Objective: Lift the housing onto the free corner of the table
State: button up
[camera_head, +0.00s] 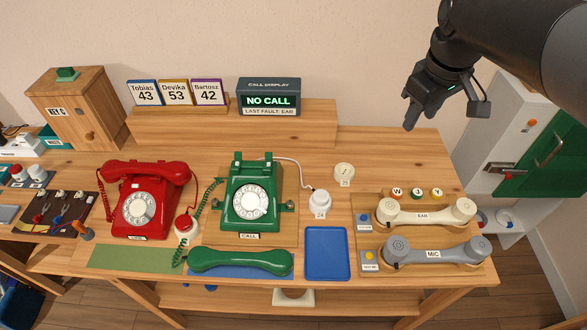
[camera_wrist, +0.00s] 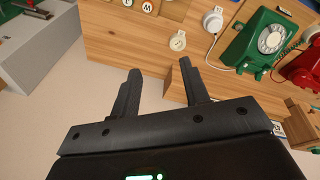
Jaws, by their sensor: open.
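The green phone housing (camera_head: 249,202) with its white dial sits on a wooden stand at the table's middle, between metal knobs. It also shows at the upper right of the wrist view (camera_wrist: 262,40). Its cradle is empty. The green handset (camera_head: 240,262) lies in front of it, joined by a coiled cord. My gripper (camera_head: 445,114) is open and empty, high above the back right of the table (camera_head: 395,152), away from the housing. Its two fingers show spread apart in the wrist view (camera_wrist: 160,68). The table's back right corner is bare.
A red phone (camera_head: 145,200) stands left of the green one. A white round button (camera_head: 320,203), a blue tray (camera_head: 327,253) and a board with cream (camera_head: 425,212) and grey (camera_head: 437,252) handsets lie to the right. A raised shelf (camera_head: 320,125) with the call display (camera_head: 269,98) runs behind.

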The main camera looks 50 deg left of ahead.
jog(key=s+a+f+n, duration=0.2)
jog(key=a+f+n, duration=0.1)
jog(key=a, duration=0.7)
jog(key=n+g+h, duration=0.1)
jog(key=n+g, duration=0.1)
jog(key=n, duration=0.6)
send_over(252, 165)
notch_tip(252, 165, down, 12)
jog(key=shift+n, duration=0.3)
jog(key=f, duration=0.5)
jog(key=shift+s+a, duration=0.15)
jog(key=shift+a, duration=0.1)
jog(key=f, duration=0.5)
jog(key=shift+d+f, duration=0.25)
jog(key=shift+f, duration=0.1)
grip_shut()
jog(key=shift+r, duration=0.1)
